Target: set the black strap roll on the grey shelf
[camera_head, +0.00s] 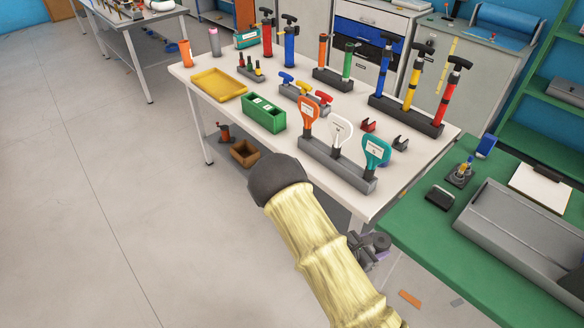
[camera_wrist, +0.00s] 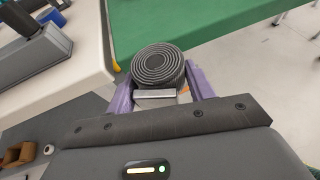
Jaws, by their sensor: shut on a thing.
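The black strap roll (camera_wrist: 158,66) is a coiled dark disc between the purple fingers of my gripper (camera_wrist: 157,78) in the wrist view. My gripper is shut on it. In the head view, my gripper (camera_head: 376,250) is small and partly hidden by my arm, below the tabletops, near the gap between the white table and the green table. A grey surface (camera_wrist: 62,112) shows below the white tabletop in the wrist view; it may be the grey shelf, but I cannot tell for sure. The roll looks apart from it.
The white table (camera_head: 225,112) holds pumps, paddle-shaped tools, a yellow tray and a green box. The green table (camera_head: 415,232) bears a grey tray (camera_head: 500,225) and a clipboard. A brown box (camera_head: 245,153) is under the white table. Open floor lies to the left.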

